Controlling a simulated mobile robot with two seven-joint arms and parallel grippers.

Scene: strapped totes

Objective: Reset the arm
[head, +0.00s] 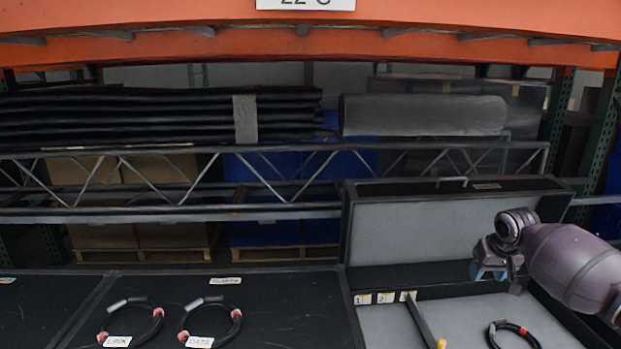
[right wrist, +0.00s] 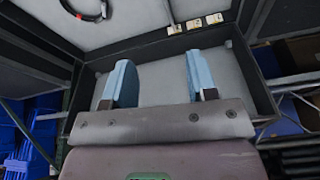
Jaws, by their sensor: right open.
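My right arm comes in from the right in the head view. Its gripper (head: 488,272) hangs over the back right of the open case (head: 390,318), near the raised lid (head: 415,228). In the right wrist view the two blue fingers of my right gripper (right wrist: 160,80) stand wide apart with nothing between them. Behind the fingers is a grey padded panel with a dark rim (right wrist: 262,95). My left gripper does not show in either view.
Two black cable loops (head: 130,322) (head: 209,322) with white labels lie on the dark surface at left. Another black loop (head: 513,336) and a bar with a yellow end (head: 423,325) lie in the case. An orange beam (head: 310,30) spans the top. Metal trusswork stands behind.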

